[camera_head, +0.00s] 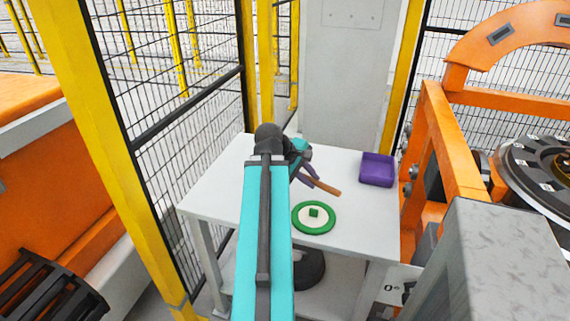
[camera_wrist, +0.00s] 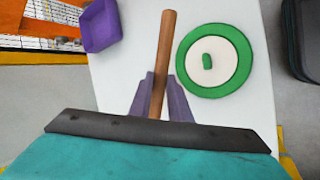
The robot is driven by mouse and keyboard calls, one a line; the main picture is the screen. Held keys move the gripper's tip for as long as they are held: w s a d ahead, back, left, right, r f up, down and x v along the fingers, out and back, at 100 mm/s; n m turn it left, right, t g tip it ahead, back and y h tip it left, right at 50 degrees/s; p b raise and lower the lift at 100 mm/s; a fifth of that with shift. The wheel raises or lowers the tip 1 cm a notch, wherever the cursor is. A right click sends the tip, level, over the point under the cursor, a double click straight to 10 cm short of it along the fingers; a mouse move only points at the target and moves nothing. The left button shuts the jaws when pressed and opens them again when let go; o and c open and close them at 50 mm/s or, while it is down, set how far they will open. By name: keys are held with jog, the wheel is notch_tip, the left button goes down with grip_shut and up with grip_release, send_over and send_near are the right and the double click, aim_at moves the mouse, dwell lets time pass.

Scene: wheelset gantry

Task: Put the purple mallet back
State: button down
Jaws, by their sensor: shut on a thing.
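The mallet's brown wooden handle (camera_wrist: 165,45) sticks out between the two purple-grey fingers of my gripper (camera_wrist: 161,80) in the wrist view. The gripper is shut on it. In the head view the handle (camera_head: 322,186) points down and right from my gripper (camera_head: 308,172), over the white table. I cannot make out the mallet's head; the gripper and wrist hide that end. I cannot tell whether the handle touches the table. A purple open tray (camera_head: 377,170) stands at the table's right back edge; it also shows in the wrist view (camera_wrist: 100,26), upper left, and looks empty.
A white disc with a green rim (camera_head: 314,230) lies on the white table (camera_head: 352,240), with a small green block (camera_head: 314,212) on it. A dark round thing (camera_head: 310,268) sits beneath the table. An orange gantry (camera_head: 440,150) stands right, a yellow-framed mesh fence (camera_head: 180,130) left.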

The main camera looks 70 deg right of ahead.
jog(key=shift+w+d+r+p, duration=0.15)
jog(key=shift+w+d+p, duration=0.3)
jog(key=shift+p, duration=1.2)
jog(key=shift+w+p, duration=0.25)
jog(key=shift+p, duration=0.4)
jog(key=w+d+f+p, duration=0.1)
jog(key=w+d+p, duration=0.1)
jog(key=w+d, duration=0.6)
jog(key=shift+w+d+f+p, duration=0.15)
jog(key=shift+w+f+p, duration=0.25)
jog(key=shift+w, duration=0.85)
jog(key=shift+f+p, duration=0.6)
jog(key=shift+f, duration=1.45)
jog(key=c, duration=2)
grip_release()
jog(key=shift+f, duration=0.1)
jog(key=shift+c, duration=0.2)
jog(key=o, duration=0.4)
